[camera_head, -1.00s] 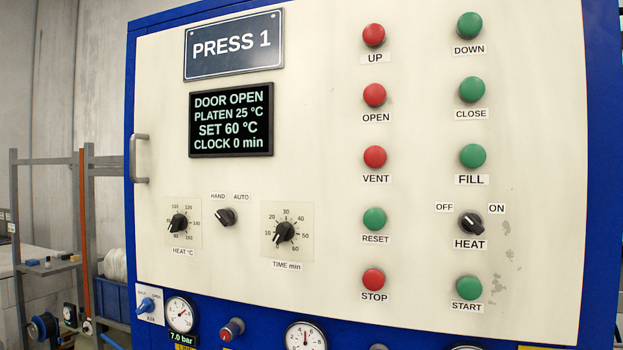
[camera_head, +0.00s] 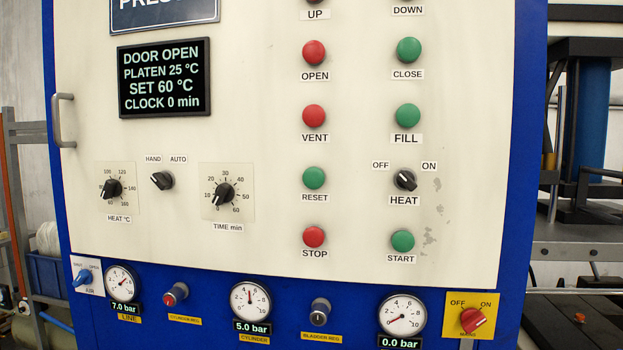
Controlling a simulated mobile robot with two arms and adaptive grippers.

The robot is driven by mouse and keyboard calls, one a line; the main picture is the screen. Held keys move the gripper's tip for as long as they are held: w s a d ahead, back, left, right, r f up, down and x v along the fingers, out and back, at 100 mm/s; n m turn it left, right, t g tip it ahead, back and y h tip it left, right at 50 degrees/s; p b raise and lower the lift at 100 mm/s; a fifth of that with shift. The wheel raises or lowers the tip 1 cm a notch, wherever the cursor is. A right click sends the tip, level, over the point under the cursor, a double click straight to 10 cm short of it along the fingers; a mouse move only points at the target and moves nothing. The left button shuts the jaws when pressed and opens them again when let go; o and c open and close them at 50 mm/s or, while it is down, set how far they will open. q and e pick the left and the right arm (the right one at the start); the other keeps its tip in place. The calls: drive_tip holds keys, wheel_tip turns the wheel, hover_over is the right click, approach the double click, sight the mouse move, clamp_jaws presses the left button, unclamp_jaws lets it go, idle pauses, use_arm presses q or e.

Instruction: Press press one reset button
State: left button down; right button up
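The green RESET button (camera_head: 314,178) is on the cream panel of press one, in the left of the two button columns. Its label sits right below it. It is between the red VENT button (camera_head: 313,116) above and the red STOP button (camera_head: 314,237) below. The dark screen (camera_head: 164,77) reads DOOR OPEN, PLATEN 25 °C, SET 60 °C, CLOCK 0 min. The PRESS 1 sign (camera_head: 165,12) is partly cut off at the top. Neither of my grippers is in the view.
The green FILL button (camera_head: 407,117), the HEAT switch (camera_head: 405,180) and the green START button (camera_head: 402,240) are to the right. Gauges and a red main switch (camera_head: 473,320) are below. A handle (camera_head: 63,120) sticks out at the left. Nothing stands before the panel.

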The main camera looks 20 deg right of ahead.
clamp_jaws()
idle(1.2)
